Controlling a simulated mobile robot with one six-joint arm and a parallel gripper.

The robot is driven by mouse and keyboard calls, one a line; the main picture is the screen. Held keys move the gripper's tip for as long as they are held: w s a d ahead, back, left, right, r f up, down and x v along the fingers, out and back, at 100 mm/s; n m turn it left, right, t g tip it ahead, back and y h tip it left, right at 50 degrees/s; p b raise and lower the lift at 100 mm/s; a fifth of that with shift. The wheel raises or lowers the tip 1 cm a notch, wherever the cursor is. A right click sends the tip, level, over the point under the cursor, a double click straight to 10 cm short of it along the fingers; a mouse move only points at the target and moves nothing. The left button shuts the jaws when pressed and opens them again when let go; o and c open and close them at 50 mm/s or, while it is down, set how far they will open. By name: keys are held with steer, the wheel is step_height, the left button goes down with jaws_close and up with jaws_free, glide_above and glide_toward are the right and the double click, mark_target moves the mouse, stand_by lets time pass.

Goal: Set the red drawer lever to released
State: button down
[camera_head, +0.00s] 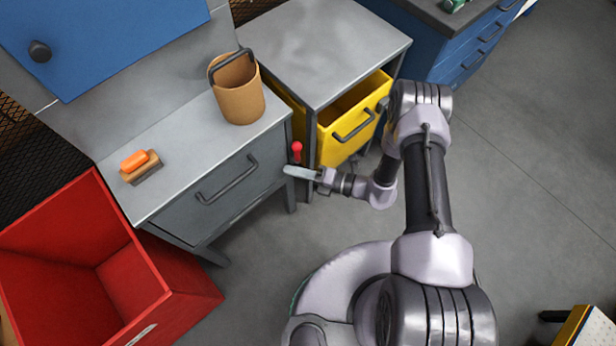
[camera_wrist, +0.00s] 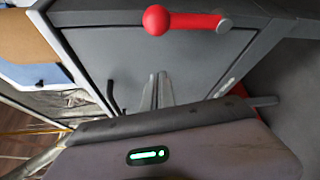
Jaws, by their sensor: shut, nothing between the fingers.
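The red lever (camera_head: 297,150) stands at the right end of the grey drawer cabinet's front, beside the grey drawer (camera_head: 222,190). Its round knob is uppermost in the head view. The wrist view shows the lever (camera_wrist: 188,22) whole near the top edge, its arm running from the knob on the left to a grey pivot (camera_wrist: 225,24) on the right. My gripper (camera_head: 288,171) is just below the knob in the head view, in front of the cabinet. In the wrist view its fingers (camera_wrist: 157,80) are together and empty, apart from the lever in the picture. Contact is not visible.
The grey drawer has a dark bar handle (camera_head: 228,180). A tan bucket (camera_head: 238,92) and an orange-topped brush (camera_head: 139,164) stand on the cabinet. An open yellow drawer (camera_head: 345,135) juts out at the right. A red bin (camera_head: 150,272) stands at the left. Floor in front is clear.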

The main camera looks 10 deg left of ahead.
steer(key=d+p, duration=0.1)
steer(key=d, duration=0.7)
steer(key=shift+s+d, duration=0.15)
steer(key=shift+d, duration=0.15)
steer(key=shift+r, duration=0.1)
